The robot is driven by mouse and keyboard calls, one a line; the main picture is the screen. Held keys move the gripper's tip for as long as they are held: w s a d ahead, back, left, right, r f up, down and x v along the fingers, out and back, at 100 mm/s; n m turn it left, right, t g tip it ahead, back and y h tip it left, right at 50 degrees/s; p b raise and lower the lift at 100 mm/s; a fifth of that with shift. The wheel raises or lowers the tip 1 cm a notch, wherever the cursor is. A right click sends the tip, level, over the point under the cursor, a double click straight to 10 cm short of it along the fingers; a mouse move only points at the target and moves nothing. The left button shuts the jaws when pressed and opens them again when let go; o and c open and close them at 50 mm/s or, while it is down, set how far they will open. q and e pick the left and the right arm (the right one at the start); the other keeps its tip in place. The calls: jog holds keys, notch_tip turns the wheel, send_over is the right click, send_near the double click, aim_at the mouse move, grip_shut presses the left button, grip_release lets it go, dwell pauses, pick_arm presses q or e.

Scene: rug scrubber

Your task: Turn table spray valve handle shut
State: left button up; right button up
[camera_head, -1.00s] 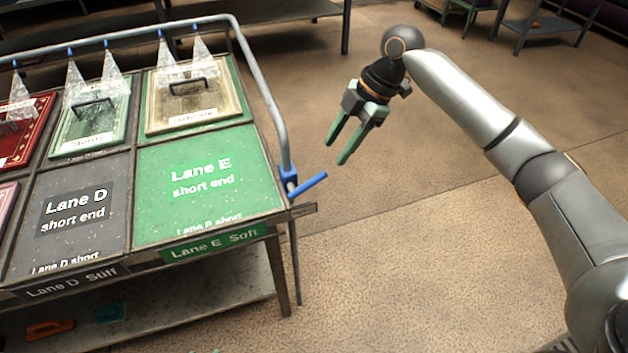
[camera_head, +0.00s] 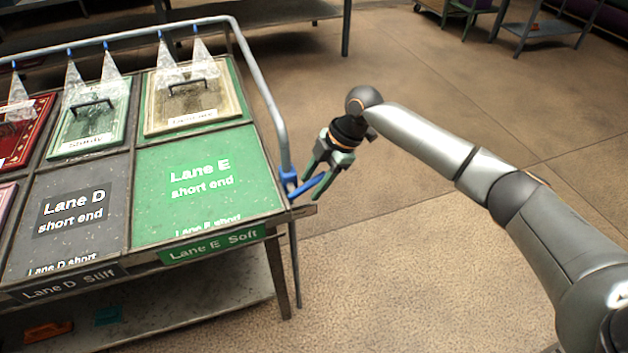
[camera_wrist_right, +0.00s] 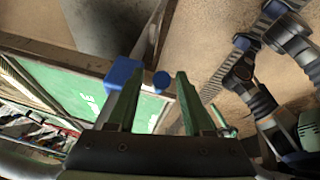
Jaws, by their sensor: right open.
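The blue valve handle (camera_head: 308,186) sticks out to the right from the blue valve body (camera_head: 288,177), low on the grey pipe at the table's right corner. Water cones spray from the blue nozzles (camera_head: 160,36) along the pipe. My right gripper (camera_head: 311,184) is open with green fingers, one on either side of the handle. In the right wrist view, the handle's round blue end (camera_wrist_right: 161,80) shows between the fingers, and the blue valve body (camera_wrist_right: 121,72) is beside the left fingertip. I cannot tell if a finger touches the handle. My left gripper is out of view.
The table has a green Lane E panel (camera_head: 200,180) and a grey Lane D panel (camera_head: 70,212). Small rugs with black handles lie under the sprays. A lower shelf (camera_head: 200,300) is below. The floor right of the table is clear.

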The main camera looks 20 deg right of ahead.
grip_shut()
dwell(0.4)
dwell(1.0)
